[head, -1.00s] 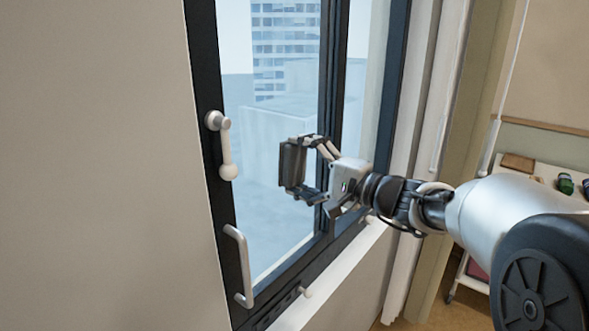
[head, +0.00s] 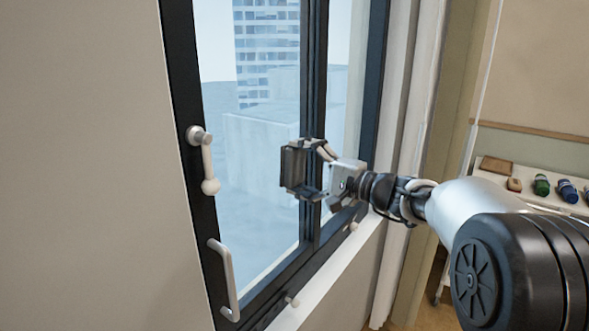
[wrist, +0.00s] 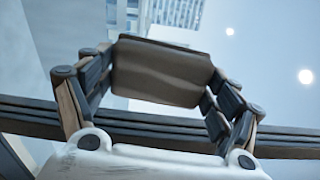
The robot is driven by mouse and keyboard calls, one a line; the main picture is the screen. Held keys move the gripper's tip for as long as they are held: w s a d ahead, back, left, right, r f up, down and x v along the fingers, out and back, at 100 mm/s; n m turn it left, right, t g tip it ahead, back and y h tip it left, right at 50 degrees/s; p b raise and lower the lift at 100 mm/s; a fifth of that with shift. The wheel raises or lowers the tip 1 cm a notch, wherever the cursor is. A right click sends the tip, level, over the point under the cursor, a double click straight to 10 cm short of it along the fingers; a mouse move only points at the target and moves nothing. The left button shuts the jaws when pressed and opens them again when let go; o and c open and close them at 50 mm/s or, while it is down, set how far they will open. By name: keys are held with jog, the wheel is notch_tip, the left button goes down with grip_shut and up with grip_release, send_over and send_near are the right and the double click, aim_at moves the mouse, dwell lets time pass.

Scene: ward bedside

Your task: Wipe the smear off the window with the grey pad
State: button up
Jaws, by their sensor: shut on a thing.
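The window (head: 265,190) has a dark frame and pale glass, with a tall building outside. My gripper (head: 308,169) is shut on the grey pad (head: 292,168), a dark flat block held upright in front of the window, beside its middle post. In the wrist view the pad (wrist: 160,72) spans between the two fingers, with the glass and a dark frame bar behind it. I cannot tell whether the pad touches the glass. I cannot make out a smear on the glass; two bright round spots at the right of the wrist view look like light reflections.
A white window handle (head: 205,160) and a pull bar (head: 224,280) stick out from the left frame. The pale sill (head: 335,275) runs below. A white trolley (head: 492,170) with several small bottles stands at the right. A plain wall (head: 85,170) fills the left.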

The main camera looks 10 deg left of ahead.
aim_at(249, 185)
jog(key=shift+w+d, duration=0.1)
jog(key=shift+w, duration=0.25)
jog(key=shift+f+b, duration=0.1)
jog(key=shift+b, duration=0.25)
jog(key=shift+s+a+b, duration=0.3)
jog(key=shift+s, duration=0.45)
jog(key=shift+s+a+b, duration=0.3)
jog(key=shift+s, duration=0.4)
jog(key=shift+s+a, duration=0.7)
jog(key=shift+s, duration=0.95)
jog(key=shift+s+a, duration=0.65)
jog(key=shift+s, duration=1)
jog(key=shift+s+a, duration=0.7)
jog(key=shift+s, duration=0.95)
jog(key=shift+d, duration=0.15)
jog(key=shift+v, duration=2.9)
